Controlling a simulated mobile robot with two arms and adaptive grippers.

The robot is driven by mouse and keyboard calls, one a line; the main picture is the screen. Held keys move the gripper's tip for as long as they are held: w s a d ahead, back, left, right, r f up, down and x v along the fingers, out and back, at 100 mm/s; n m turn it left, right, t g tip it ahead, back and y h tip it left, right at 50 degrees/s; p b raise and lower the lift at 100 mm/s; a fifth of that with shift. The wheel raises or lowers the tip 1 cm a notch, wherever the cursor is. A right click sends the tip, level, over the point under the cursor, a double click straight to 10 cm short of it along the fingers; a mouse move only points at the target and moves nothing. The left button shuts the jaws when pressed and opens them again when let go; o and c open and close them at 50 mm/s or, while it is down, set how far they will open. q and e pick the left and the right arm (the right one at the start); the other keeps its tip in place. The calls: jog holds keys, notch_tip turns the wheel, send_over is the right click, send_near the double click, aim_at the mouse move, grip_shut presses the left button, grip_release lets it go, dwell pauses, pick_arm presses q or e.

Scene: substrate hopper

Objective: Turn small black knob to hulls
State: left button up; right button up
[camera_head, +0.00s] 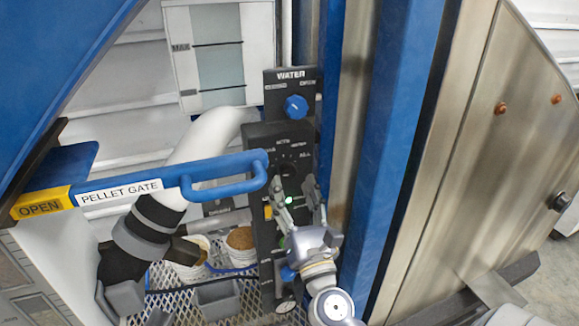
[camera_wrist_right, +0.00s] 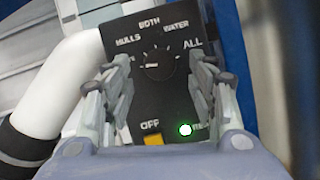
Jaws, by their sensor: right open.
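The small black knob (camera_head: 288,171) sits on a dark control panel (camera_head: 259,137). In the right wrist view, the knob (camera_wrist_right: 158,67) has white marks around it and labels HULLS at upper left, BOTH at top, WATER and ALL to the right. Its pointer direction is too small to tell. My right gripper (camera_head: 294,186) is open, with its fingertips just below the knob in the head view. In the right wrist view, the gripper's two fingers (camera_wrist_right: 153,78) stand left and right of the knob, apart from it.
A blue knob (camera_head: 295,107) sits above under WATER. The blue PELLET GATE handle (camera_head: 225,176) reaches close to the panel's left. A yellow switch (camera_wrist_right: 152,139) and lit green light (camera_wrist_right: 185,130) are below the knob. A blue post (camera_head: 398,150) stands right.

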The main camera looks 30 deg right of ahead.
aim_at(288, 176)
jog(key=shift+p+x, duration=0.55)
jog(key=shift+x, duration=1.15)
jog(key=c, duration=1.1)
jog(key=shift+o, duration=0.2)
jog(key=shift+m, duration=0.4)
jog(key=m+h, duration=0.1)
jog(key=m, duration=0.1)
jog(key=m+g+h, duration=0.1)
jog(key=m, duration=0.1)
jog(key=shift+a+m+g, duration=0.15)
jog(key=shift+m+g, duration=0.15)
jog(key=shift+m, duration=0.1)
jog(key=shift+r+m+g+h, duration=0.1)
jog(key=shift+m+g+h, duration=0.35)
jog(key=shift+m, duration=0.8)
jog(key=shift+r+m+g+h, duration=0.1)
jog(key=shift+m+g+h, duration=0.35)
jog(key=shift+m, duration=0.8)
jog(key=shift+f+p, duration=0.1)
jog(key=shift+p, duration=0.2)
